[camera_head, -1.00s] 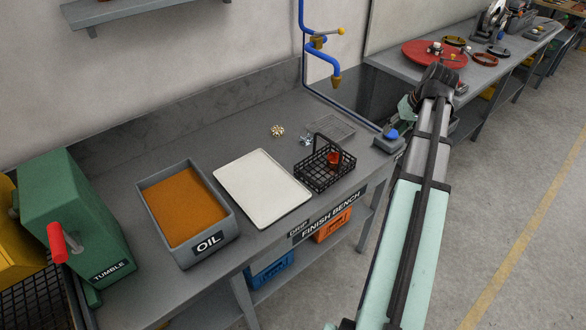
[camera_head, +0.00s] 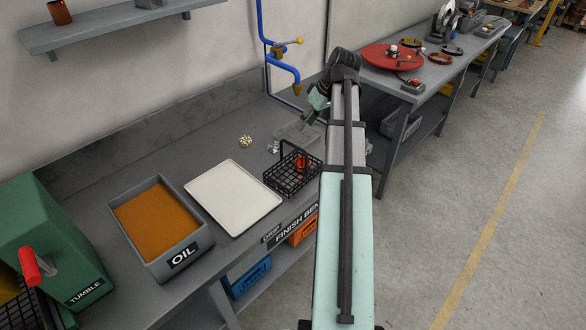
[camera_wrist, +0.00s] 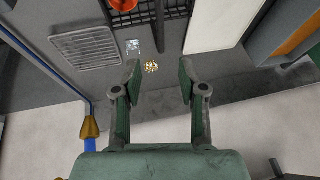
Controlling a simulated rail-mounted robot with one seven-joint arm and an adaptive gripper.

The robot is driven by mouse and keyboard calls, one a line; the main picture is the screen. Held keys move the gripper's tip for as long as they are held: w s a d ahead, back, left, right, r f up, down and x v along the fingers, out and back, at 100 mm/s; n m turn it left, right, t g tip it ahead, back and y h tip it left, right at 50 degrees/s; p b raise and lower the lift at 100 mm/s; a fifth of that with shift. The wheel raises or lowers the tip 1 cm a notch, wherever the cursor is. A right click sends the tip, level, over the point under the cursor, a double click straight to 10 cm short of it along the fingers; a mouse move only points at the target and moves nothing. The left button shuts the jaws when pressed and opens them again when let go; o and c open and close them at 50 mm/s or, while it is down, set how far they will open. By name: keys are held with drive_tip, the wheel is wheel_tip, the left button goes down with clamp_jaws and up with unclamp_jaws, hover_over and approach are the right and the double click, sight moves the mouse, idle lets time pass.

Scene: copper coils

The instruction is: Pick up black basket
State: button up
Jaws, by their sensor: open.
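The black basket (camera_head: 284,186) is a wire basket with an upright handle. It stands on the grey finish bench, to the right of a white tray, and an orange-red item (camera_head: 301,165) shows in it. My gripper (camera_wrist: 160,72) is open and empty in the wrist view, apart from the basket. In the head view the end of my arm is above the bench's right end, beyond the basket, and its fingers are hard to make out.
An oil tub (camera_head: 171,262) and the white tray (camera_head: 240,197) stand left of the basket. A brass piece (camera_head: 245,141), a wire rack (camera_head: 300,131) and a blue pipe (camera_head: 283,70) are behind it. A second bench with a red disc (camera_head: 392,57) is at the back right.

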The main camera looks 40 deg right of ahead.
sight(293, 145)
drive_tip(key=shift+p+x, duration=1.9)
drive_tip(key=shift+x, duration=3.25)
drive_tip(key=shift+w+a+f, duration=0.1)
drive_tip(key=shift+a+f, duration=0.15)
drive_tip(key=shift+f, duration=0.3)
drive_tip(key=shift+f, duration=0.25)
clamp_jaws()
